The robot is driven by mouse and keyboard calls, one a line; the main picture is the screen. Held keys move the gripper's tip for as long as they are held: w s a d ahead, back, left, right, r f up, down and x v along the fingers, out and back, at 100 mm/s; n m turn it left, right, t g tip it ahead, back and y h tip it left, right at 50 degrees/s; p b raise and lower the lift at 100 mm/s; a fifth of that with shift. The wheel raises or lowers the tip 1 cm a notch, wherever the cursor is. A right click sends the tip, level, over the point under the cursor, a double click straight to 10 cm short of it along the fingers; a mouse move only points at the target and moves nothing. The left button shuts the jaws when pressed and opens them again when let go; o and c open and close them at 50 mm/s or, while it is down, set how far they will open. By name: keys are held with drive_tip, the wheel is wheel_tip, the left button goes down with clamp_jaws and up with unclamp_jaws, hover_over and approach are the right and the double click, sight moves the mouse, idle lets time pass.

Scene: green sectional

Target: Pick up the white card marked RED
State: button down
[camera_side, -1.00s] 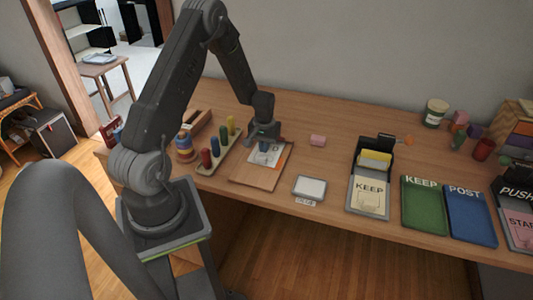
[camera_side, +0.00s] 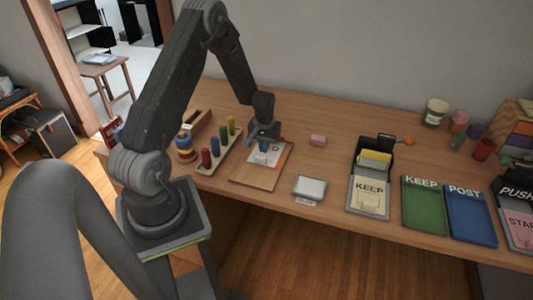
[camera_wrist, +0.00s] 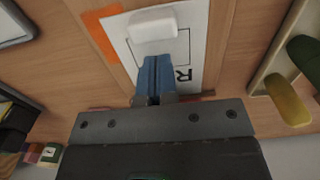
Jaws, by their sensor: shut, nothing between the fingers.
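The white card (camera_wrist: 119,33) lies flat on a wooden board, with an orange patch (camera_wrist: 97,28) showing beside it. A black outline and a letter R (camera_wrist: 183,74) are readable on it in the wrist view; the rest of its word is hidden. A small white block (camera_wrist: 153,25) sits on the card. My gripper (camera_wrist: 152,62) has its blue fingers together and empty, over the card beside the block. In the side view my gripper (camera_side: 264,147) is just above the card (camera_side: 274,157); contact cannot be told.
A peg rack (camera_side: 205,170) with coloured pegs stands left of the board (camera_side: 255,176). A grey-rimmed tray (camera_side: 309,188) lies to the right. A pink block (camera_side: 318,140) lies behind.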

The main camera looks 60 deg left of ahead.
drive_tip(key=shift+f, duration=1.15)
idle(0.4)
drive_tip(key=shift+r, duration=0.25)
idle(0.4)
drive_tip(key=shift+d, duration=0.1)
drive_tip(key=shift+s+d, duration=1.8)
drive_tip(key=shift+s, duration=0.1)
wheel_tip(320, 180, up, 7)
drive_tip(key=shift+w+a, duration=0.25)
drive_tip(key=shift+w, duration=0.05)
idle(0.3)
wheel_tip(320, 180, up, 10)
drive_tip(key=f+m+t, duration=0.1)
drive_tip(key=m, duration=0.1)
hover_over(259, 167)
drive_tip(key=w+d, duration=0.2)
drive_tip(key=d, duration=0.3)
drive_tip(key=s+d+r+m+t, duration=0.2)
drive_tip(key=s+d+r, duration=0.1)
drive_tip(key=d+r, duration=0.35)
drive_tip(key=s+d+r+m+t, duration=0.1)
drive_tip(key=s+d+r+m, duration=0.15)
drive_tip(key=d+r, duration=0.4)
drive_tip(key=s+d+r+m+t, duration=0.1)
drive_tip(key=s+d+r, duration=0.3)
drive_tip(key=s, duration=0.4)
drive_tip(key=shift+s+d+m+t, duration=0.15)
drive_tip(key=shift+d+m+t, duration=0.25)
drive_tip(key=shift+m, duration=0.35)
